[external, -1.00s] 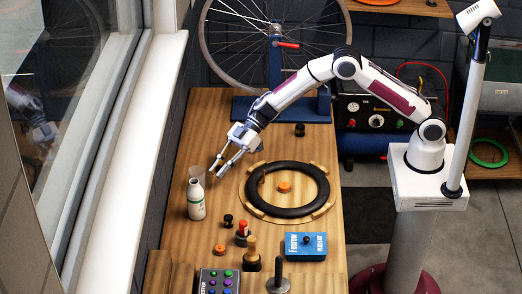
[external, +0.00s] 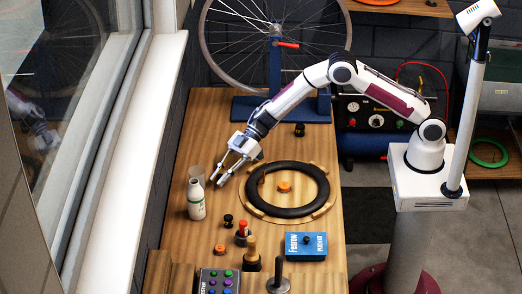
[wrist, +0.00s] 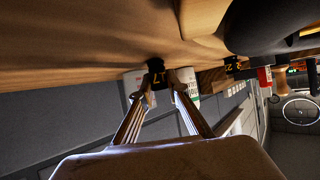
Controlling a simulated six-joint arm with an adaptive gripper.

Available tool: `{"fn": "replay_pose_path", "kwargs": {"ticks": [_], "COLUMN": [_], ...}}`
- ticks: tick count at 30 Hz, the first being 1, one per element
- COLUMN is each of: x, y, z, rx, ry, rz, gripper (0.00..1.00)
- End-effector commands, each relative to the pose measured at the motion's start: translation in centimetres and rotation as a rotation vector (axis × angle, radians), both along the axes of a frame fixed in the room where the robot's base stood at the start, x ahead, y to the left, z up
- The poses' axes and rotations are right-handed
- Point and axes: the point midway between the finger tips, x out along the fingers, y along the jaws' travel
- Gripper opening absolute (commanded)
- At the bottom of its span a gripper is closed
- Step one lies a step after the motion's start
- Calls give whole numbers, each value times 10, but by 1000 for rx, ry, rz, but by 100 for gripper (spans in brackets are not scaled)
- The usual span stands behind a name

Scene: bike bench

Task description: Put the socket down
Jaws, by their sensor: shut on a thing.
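My gripper (external: 217,182) is low over the bench, between the white bottle (external: 196,200) and the black tyre (external: 251,205). In the wrist view, which shows the bench at the top, its two fingertips (wrist: 158,88) are shut on a black socket (wrist: 156,74) with a yellow 17. The socket is close to the bench surface; I cannot tell if it touches. In the external view I cannot make the held socket out. A second black socket (external: 228,221) stands on the bench nearer the front and also shows in the wrist view (wrist: 232,66). Another dark socket-like piece (external: 300,130) stands at the back.
A clear cup (external: 196,173) stands behind the bottle. A red-topped item (external: 242,229), an orange ring (external: 219,249), a wooden-handled tool (external: 252,255) and a blue box (external: 306,245) are towards the front. Bare bench (external: 200,135) lies behind the gripper.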

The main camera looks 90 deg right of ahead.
Motion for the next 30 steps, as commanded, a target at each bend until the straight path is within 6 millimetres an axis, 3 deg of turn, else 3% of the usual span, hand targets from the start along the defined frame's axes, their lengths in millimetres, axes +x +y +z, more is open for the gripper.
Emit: {"fn": "replay_pose_path", "kwargs": {"ticks": [5, 6, 8, 23, 30], "x": [0, 0, 0, 0, -10], "y": [0, 0, 0, 0, -13], "z": [-3, -3, -3, 1, 9], "rx": [0, -1, -1, 0, 0], "ry": [0, -1, -1, 0, -1], "rz": [0, 0, 0, 0, -2], "gripper": [0, 17, 32, 32, 32]}}
